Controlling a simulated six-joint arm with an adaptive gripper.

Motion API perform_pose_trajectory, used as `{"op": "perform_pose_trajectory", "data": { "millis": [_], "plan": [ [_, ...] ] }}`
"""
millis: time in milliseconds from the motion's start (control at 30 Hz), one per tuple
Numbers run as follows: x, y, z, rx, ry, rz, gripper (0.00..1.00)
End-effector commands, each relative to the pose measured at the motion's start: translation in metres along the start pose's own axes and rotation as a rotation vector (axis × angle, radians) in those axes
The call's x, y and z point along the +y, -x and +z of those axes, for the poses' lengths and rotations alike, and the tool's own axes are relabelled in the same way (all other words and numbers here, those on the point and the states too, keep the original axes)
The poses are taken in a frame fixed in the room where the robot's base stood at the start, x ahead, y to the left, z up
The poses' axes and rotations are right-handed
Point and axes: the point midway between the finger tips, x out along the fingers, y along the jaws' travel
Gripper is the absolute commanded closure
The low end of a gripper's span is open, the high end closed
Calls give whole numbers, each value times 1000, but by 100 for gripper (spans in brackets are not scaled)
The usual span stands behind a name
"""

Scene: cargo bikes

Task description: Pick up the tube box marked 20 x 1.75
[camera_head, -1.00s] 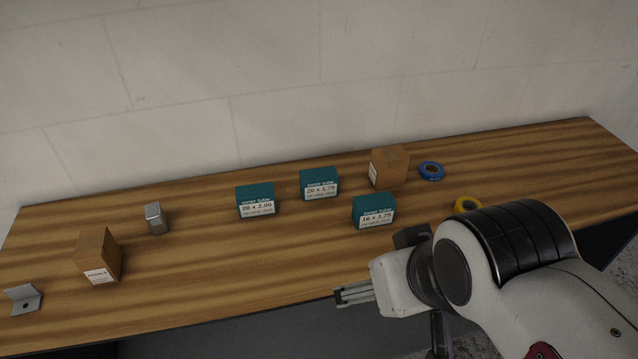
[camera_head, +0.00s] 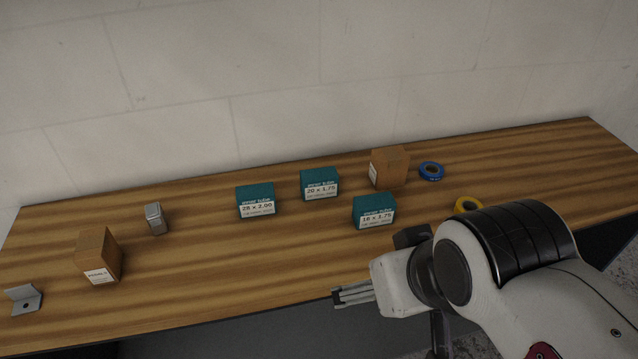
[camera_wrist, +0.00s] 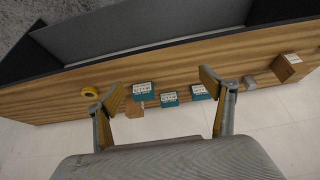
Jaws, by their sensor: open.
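The tube box marked 20 x 1.75 (camera_head: 320,184) is teal with a white label. It stands upright on the wooden table, between and behind two similar teal boxes. One is marked 28 x 2.00 (camera_head: 256,201), on its left; the other is marked 16 x 1.75 (camera_head: 374,210), on its right and nearer the front. In the wrist view the 20 x 1.75 box (camera_wrist: 169,99) is the middle teal one. My gripper (camera_head: 338,297) is at the table's front edge, apart from the boxes. In the wrist view my gripper (camera_wrist: 161,80) has its fingers spread, with nothing between them.
A brown box (camera_head: 390,168) stands just right of the 20 x 1.75 box. Blue tape (camera_head: 432,171) and yellow tape (camera_head: 468,204) lie further right. A metal block (camera_head: 156,218), a labelled brown box (camera_head: 98,257) and a grey bracket (camera_head: 24,299) are on the left. A wall rises behind the table (camera_head: 230,290).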

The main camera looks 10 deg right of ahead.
Motion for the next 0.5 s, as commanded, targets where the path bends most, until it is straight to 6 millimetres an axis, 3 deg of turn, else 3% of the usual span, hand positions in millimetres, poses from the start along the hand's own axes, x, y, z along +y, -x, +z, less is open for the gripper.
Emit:
{"op": "perform_pose_trajectory", "data": {
  "millis": [267, 500],
  "plan": [
    [-1, -11, -16, 24, 0, -3, 18],
    [-3, -38, -54, 88, -2, -9, 18]
  ]
}}
